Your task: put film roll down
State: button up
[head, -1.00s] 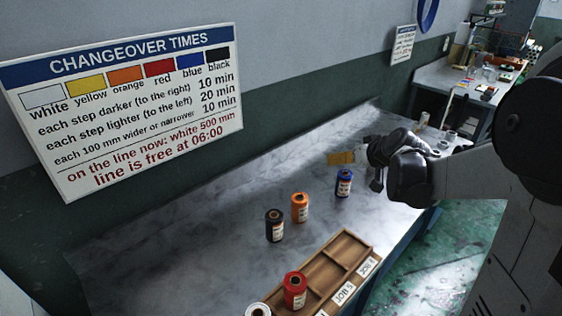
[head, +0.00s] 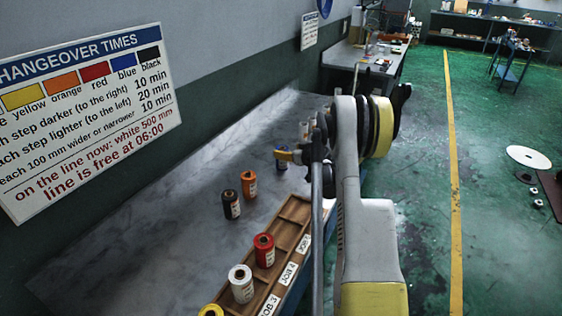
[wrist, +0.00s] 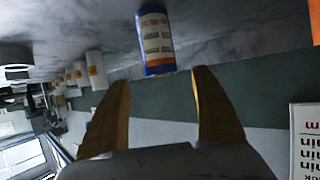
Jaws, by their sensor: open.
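A blue film roll (head: 281,160) stands on the grey marbled bench, partly hidden by my gripper in the head view. It also shows in the wrist view (wrist: 156,42), where the picture is turned over, just beyond my open fingertips. My gripper (wrist: 160,78) has its two yellow fingers spread with nothing between them. An orange roll (head: 248,184) and a black roll (head: 231,204) stand on the bench. A red roll (head: 264,250) and a white roll (head: 241,284) stand in the wooden tray.
The wooden tray (head: 286,224) with job labels lies along the bench's front edge; its far compartments look empty. A yellow roll (head: 211,310) is cut off at the bottom. Several white rolls (wrist: 95,70) stand farther along the bench. The bench left of the rolls is clear.

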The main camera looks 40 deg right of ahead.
aim_at(284, 149)
jog(key=b+x, duration=0.2)
jog(key=x, duration=0.3)
jog(key=shift+s+a+f, duration=0.1)
jog(key=shift+f, duration=0.05)
jog(key=shift+w, duration=0.35)
jog(key=shift+c, duration=0.2)
jog(key=c, duration=1.4)
